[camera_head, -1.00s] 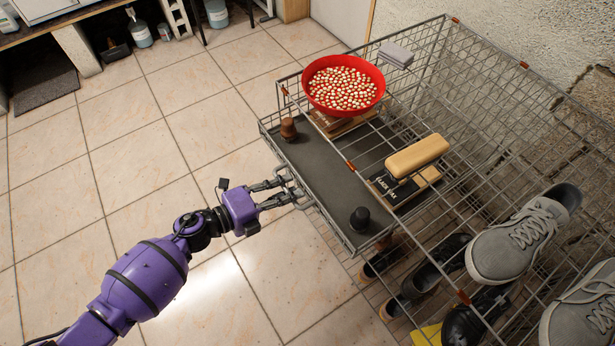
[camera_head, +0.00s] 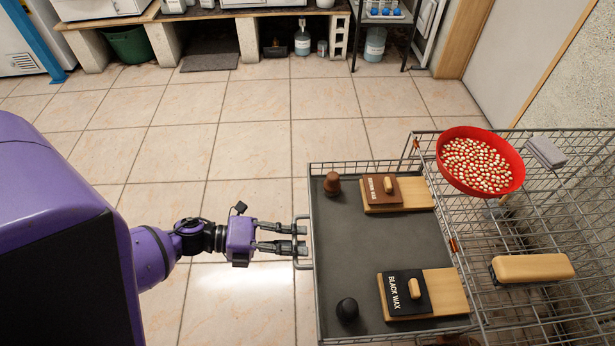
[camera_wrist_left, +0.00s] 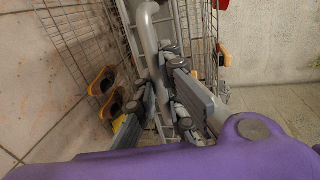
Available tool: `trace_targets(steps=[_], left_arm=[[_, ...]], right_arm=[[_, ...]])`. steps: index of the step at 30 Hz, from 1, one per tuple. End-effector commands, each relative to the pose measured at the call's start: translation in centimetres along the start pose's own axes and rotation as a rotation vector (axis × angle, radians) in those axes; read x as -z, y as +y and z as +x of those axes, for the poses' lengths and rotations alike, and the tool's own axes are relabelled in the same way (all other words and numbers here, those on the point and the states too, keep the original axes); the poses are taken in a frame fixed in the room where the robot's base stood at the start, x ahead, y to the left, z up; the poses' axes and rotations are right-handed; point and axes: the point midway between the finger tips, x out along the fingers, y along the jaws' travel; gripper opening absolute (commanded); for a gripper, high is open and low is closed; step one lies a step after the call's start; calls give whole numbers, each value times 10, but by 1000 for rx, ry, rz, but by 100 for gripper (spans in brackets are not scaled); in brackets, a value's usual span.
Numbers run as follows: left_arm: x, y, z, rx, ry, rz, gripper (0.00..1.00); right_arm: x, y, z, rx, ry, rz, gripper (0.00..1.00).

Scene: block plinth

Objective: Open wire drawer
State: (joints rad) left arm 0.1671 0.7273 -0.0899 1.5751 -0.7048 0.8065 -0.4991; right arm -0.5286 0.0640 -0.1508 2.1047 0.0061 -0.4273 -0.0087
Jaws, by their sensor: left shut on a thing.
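The wire drawer (camera_head: 318,245) is pulled well out of the wire rack (camera_head: 545,215), and its dark lined floor shows. Its wire handle (camera_head: 297,262) stands on the left side, toward my arm. My left gripper (camera_head: 299,239) is shut on this handle. In the left wrist view the gripper fingers (camera_wrist_left: 172,97) are close around the grey handle bar (camera_wrist_left: 148,40). My right gripper is in neither view.
In the drawer lie a brown wax box (camera_head: 379,190), a black wax box (camera_head: 398,292), a brown knob (camera_head: 332,183) and a black knob (camera_head: 347,309). A red bowl (camera_head: 481,160) and a tan-topped brush (camera_head: 532,267) sit on the rack. Tiled floor (camera_head: 240,170) is clear.

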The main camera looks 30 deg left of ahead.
Motion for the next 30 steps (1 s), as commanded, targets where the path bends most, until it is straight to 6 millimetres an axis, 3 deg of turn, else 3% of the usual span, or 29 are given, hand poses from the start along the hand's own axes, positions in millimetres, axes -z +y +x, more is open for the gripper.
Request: trace_targets(steps=[12, 13, 17, 26, 30], left_arm=[[-1, 0, -3, 0, -2, 1, 0], [-1, 0, -3, 0, -2, 1, 11], [-1, 0, -2, 0, -1, 1, 28], [0, 0, -3, 0, -1, 0, 29], [0, 2, -13, -3, -1, 0, 29]], right_arm=[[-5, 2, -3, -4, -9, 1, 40], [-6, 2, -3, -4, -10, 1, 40], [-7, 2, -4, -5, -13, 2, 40], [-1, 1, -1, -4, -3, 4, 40], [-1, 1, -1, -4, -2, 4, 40]])
